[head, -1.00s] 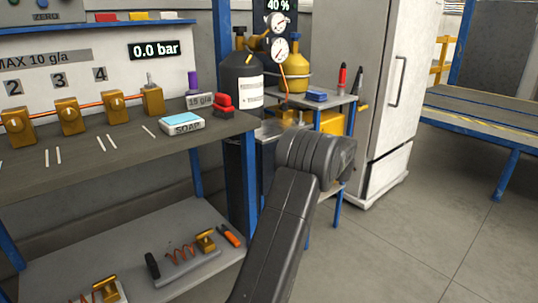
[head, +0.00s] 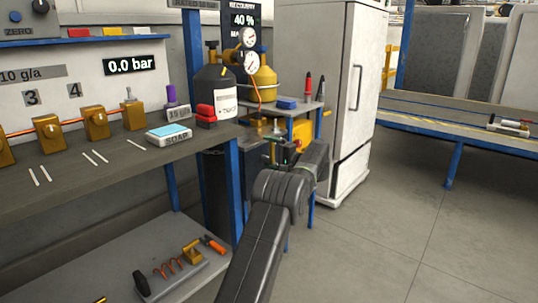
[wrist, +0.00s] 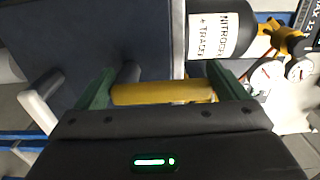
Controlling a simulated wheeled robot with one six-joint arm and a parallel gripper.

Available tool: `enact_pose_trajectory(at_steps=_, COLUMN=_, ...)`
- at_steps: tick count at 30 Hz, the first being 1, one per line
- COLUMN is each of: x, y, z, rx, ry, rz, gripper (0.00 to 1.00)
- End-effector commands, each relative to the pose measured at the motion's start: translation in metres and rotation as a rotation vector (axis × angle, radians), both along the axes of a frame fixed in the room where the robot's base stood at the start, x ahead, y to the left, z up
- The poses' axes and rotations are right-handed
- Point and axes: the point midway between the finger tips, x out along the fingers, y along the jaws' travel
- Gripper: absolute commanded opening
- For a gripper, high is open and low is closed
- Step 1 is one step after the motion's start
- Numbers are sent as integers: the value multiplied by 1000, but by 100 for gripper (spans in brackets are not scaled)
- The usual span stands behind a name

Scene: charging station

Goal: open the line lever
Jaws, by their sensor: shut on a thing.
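My gripper (wrist: 160,86) shows in the wrist view with its two green fingers on either side of a yellow bar (wrist: 178,93). It is shut on this bar, which spans from one finger to the other. I cannot tell from its shape whether the bar is the line lever. In the head view my gripper (head: 275,147) is small and partly hidden by my arm, in front of the low stand by the bottles. The dark bottle labelled nitrogen and tracer (wrist: 222,32) and the gauges (wrist: 266,76) are beyond it in the wrist view.
A 0.0 bar display (head: 128,65) is behind. A blue post (head: 236,200) stands close left of my arm. A white cabinet (head: 330,90) is behind; floor at right is clear.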

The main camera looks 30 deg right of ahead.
Motion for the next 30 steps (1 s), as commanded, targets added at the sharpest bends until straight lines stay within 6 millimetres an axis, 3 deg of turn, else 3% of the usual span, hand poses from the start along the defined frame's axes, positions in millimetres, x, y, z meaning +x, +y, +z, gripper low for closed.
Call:
enact_pose_trajectory(at_steps=6, x=1, y=1, z=-1, rx=-6, ry=0, rz=2, gripper=52)
enact_pose_trajectory(at_steps=7, x=1, y=1, z=-1, rx=-6, ry=0, rz=2, gripper=96)
enact_pose_trajectory(at_steps=8, x=1, y=1, z=-1, rx=-6, ry=-1, rz=2, gripper=100)
enact_pose_trajectory(at_steps=19, x=-10, y=-4, z=1, rx=-3, ry=1, rz=-2, gripper=100)
enact_pose_trajectory(at_steps=30, x=-87, y=-29, z=2, rx=-2, ry=0, rz=-2, gripper=100)
